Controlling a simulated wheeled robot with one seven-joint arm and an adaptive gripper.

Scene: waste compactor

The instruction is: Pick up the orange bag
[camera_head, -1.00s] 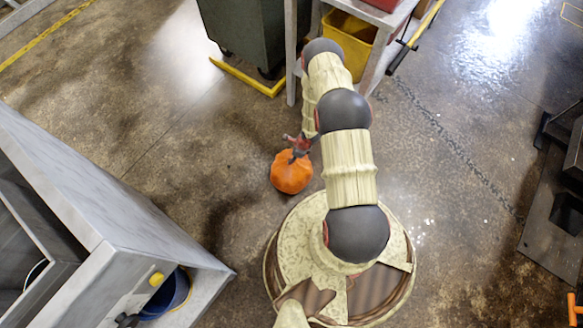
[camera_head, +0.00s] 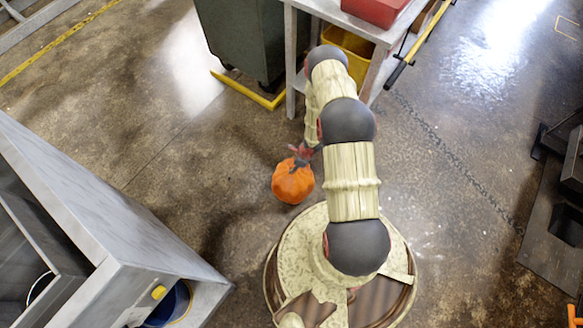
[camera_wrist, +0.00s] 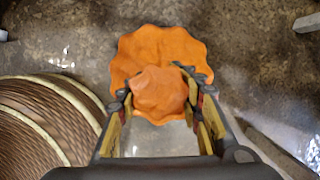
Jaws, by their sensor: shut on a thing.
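The orange bag (camera_head: 292,184) is a round, ruffled bundle just left of my arm in the head view. My gripper (camera_head: 299,160) is at its top. In the wrist view the orange bag (camera_wrist: 150,50) spreads out ahead, and its gathered upper part sits between the two fingers. My gripper (camera_wrist: 160,95) is shut on that part of the bag. Whether the bag's underside touches the floor cannot be told.
A grey metal cabinet (camera_head: 120,235) stands at the lower left, with a blue bin (camera_head: 168,305) in it. A dark green bin (camera_head: 240,40) and a table (camera_head: 378,38) with a red box (camera_head: 375,8) are at the back. A yellow bin (camera_head: 350,50) is under the table. Open floor lies to the left.

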